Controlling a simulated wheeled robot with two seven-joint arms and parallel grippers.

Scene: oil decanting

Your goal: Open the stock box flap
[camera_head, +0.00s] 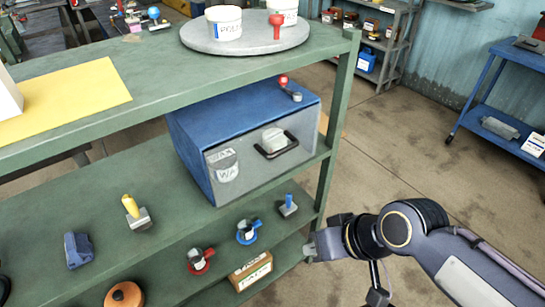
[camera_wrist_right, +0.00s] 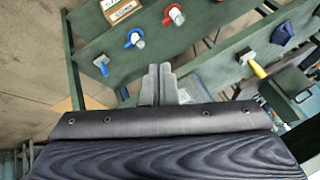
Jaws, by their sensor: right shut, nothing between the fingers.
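The blue box (camera_head: 200,112) stands on the middle shelf of the green rack in the head view. Its grey front flap (camera_head: 238,187) looks shut and carries a black handle (camera_head: 277,148) and a worn label. My right gripper (camera_head: 311,249) is beside the rack's front post, below and to the right of the flap and apart from the handle. The right wrist view shows its two fingers (camera_wrist_right: 159,72) together with nothing between them. The box is not clear in the wrist view. My left gripper is out of view.
The green rack post (camera_head: 338,110) rises beside the box. The floor (camera_head: 410,135) right of the rack is clear.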

